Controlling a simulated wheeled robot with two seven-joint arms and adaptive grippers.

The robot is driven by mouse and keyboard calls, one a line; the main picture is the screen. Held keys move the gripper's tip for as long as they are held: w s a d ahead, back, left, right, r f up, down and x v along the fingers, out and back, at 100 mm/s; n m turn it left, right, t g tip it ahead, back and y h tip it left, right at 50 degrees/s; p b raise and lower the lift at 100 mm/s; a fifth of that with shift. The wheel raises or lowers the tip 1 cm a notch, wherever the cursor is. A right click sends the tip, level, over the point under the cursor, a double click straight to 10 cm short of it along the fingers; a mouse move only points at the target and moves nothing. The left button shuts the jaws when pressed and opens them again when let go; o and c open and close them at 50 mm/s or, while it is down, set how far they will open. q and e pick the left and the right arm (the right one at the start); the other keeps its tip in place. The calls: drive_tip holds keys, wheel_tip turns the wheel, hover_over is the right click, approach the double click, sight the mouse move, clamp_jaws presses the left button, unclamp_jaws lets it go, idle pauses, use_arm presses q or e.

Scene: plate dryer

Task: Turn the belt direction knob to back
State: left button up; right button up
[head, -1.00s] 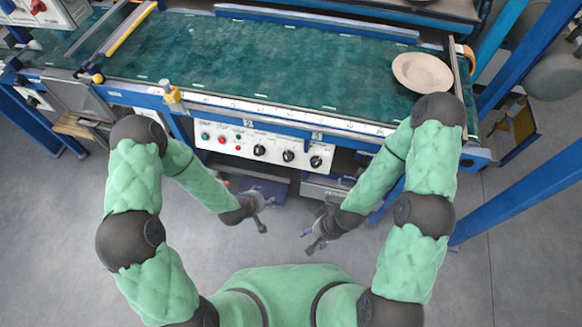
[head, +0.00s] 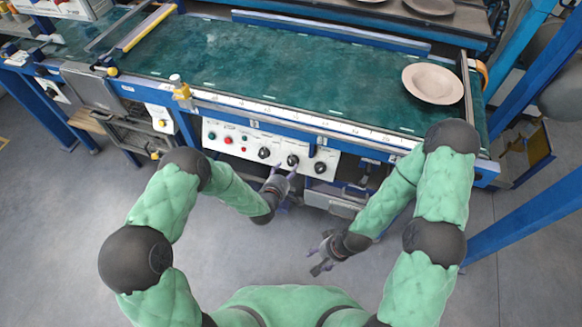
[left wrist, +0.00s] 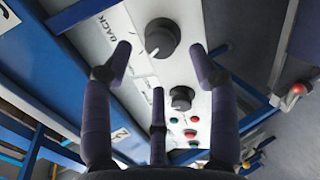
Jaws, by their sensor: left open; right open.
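The control panel (head: 240,141) is white, on the front of the conveyor, with three black knobs in a row on its right part. The middle knob (head: 292,161) appears to be the large black knob (left wrist: 162,38) near the BACK lettering in the left wrist view. Its white mark points to the lower left there. My left gripper (head: 283,179) is just below the panel, its fingers spread and empty, pointing at this knob; in the left wrist view its fingertips (left wrist: 160,62) lie around the knob's near side. Contact cannot be told. My right gripper (head: 322,258) is open and empty, lower and away from the panel.
A second knob (left wrist: 182,98) and several red and green buttons (left wrist: 190,128) lie along the panel beside it. A plate (head: 433,83) rests on the green belt (head: 290,70). A blue post (head: 520,217) stands at the right. The floor before the panel is clear.

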sight(292, 164)
use_arm(q)
drive_tip(key=shift+b+x, duration=0.85)
drive_tip(key=shift+x, duration=1.8)
drive_tip(key=c, duration=1.1)
